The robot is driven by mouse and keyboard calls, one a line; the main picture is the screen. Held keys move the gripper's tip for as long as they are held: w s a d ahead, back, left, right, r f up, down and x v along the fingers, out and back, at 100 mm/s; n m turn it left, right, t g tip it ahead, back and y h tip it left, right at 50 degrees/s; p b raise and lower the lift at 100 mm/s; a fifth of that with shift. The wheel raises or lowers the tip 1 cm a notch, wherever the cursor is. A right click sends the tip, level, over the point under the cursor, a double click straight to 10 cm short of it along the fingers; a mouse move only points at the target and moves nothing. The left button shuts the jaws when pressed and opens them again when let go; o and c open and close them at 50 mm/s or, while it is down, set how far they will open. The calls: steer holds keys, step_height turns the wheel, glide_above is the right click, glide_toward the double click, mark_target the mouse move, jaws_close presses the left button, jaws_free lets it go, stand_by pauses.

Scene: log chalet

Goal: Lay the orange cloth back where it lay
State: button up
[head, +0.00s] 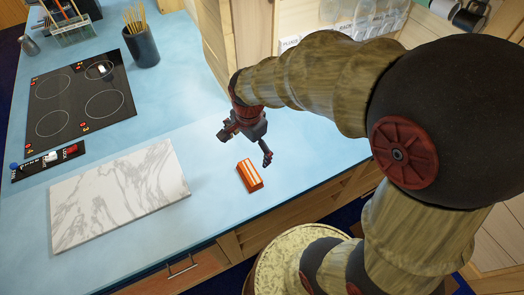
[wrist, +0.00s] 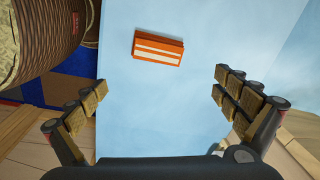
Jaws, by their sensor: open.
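The orange cloth (head: 250,175) is a small folded block with pale stripes. It lies on the light blue counter (head: 215,195), to the right of the marble board. In the wrist view the cloth (wrist: 158,48) lies flat beyond the fingertips, a little left of the middle. My gripper (head: 246,143) is above the counter, just behind the cloth in the head view. Its fingers are spread wide, and nothing is between them in the wrist view (wrist: 155,95). The gripper and cloth are apart.
A white marble board (head: 120,195) lies left of the cloth. Behind it are a black cooktop (head: 85,98) and a dark holder with sticks (head: 141,47). The counter's front edge runs close to the cloth. Bare counter lies between the board and cloth.

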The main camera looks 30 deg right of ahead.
steer(key=s+r+n+t, duration=0.4)
steer(key=s+r+n, duration=0.9)
steer(key=r, duration=0.3)
steer(key=shift+r+n+t, duration=0.3)
steer(key=shift+r+n, duration=0.05)
steer(key=shift+n, duration=0.45)
steer(key=shift+a+f, duration=0.1)
step_height(320, 180, down, 6)
steer(key=b, duration=0.6)
